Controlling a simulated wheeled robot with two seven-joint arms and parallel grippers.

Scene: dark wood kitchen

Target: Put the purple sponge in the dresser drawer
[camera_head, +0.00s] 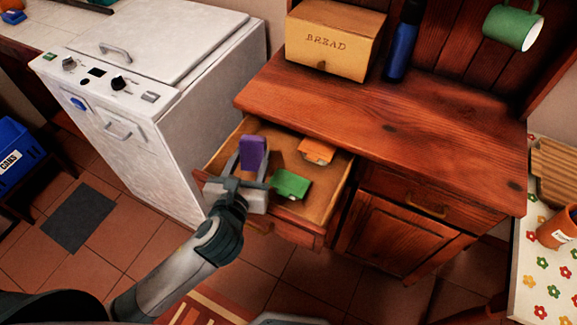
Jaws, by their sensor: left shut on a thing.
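The purple sponge (253,153) is upright between the fingers of my left gripper (252,164), which is shut on it. The gripper and sponge are over the left part of the open dresser drawer (333,188); I cannot tell whether the sponge touches the drawer floor. An orange packet (316,151) and a green packet (291,185) lie in the drawer to the right of the sponge. The dresser (410,150) is dark red wood. My right gripper is not in view.
A bread box (335,41) and a blue bottle (402,45) stand on the dresser top. A green mug (514,26) hangs at the upper right. A white appliance (165,90) stands left of the drawer. A second drawer (425,204) is shut.

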